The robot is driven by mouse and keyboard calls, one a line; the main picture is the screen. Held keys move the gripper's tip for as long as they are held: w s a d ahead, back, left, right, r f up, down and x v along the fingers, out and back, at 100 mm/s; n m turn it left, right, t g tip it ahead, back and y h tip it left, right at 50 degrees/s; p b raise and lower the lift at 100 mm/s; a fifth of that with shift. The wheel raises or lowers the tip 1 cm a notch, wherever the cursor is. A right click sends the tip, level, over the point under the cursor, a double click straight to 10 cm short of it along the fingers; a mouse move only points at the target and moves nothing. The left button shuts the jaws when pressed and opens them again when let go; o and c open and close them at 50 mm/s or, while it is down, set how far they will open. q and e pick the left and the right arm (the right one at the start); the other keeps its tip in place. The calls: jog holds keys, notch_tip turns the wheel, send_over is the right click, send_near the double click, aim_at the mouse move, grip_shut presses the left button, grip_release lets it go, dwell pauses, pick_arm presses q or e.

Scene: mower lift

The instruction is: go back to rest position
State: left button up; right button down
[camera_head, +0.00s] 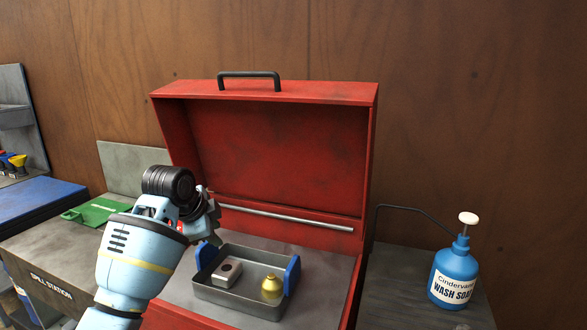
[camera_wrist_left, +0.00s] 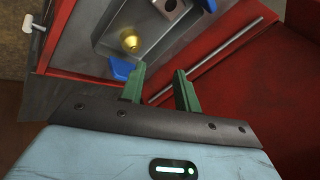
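My left gripper (camera_wrist_left: 160,86) shows in the left wrist view with its two green fingers apart and nothing between them. In the head view my left arm comes in from the left, and its gripper (camera_head: 207,212) is near the left side of the open red box, above the grey tray (camera_head: 238,305). The fingertips are hard to make out there. The tray sits in the box and has blue handles (camera_head: 292,275). It holds a brass fitting (camera_head: 271,287) and a grey block with a dark hole (camera_head: 227,271). My right gripper is not in view.
The red box (camera_head: 270,150) stands open, its lid raised, with a metal bar (camera_head: 285,217) across it. A blue wash soap bottle (camera_head: 454,275) stands on the right. A green item (camera_head: 95,211) and a blue mat (camera_head: 35,207) lie on the left bench.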

pick_arm(q)
jog(key=s+a+f+n+g, duration=0.1)
jog(key=s+f+n, duration=0.2)
jog(key=s+f, duration=0.85)
jog(key=s+a+f+n+g, duration=0.1)
jog(key=s+f+n, duration=0.2)
jog(key=s+f, duration=0.85)
jog(key=s+a+f+n+g+y, duration=0.1)
jog(key=s+a+f+n, duration=0.2)
jog(key=s, duration=1)
jog(key=s+f+n+g+y, duration=0.1)
jog(key=s+f+n, duration=0.3)
jog(key=s, duration=1)
jog(key=w+d+f+t+h, duration=0.1)
jog(key=w+d+f+t, duration=0.1)
jog(key=w+f+t, duration=0.5)
notch_tip(320, 180, down, 3)
jog(key=shift+d+r+h, duration=0.2)
jog(key=shift+d+h, duration=0.1)
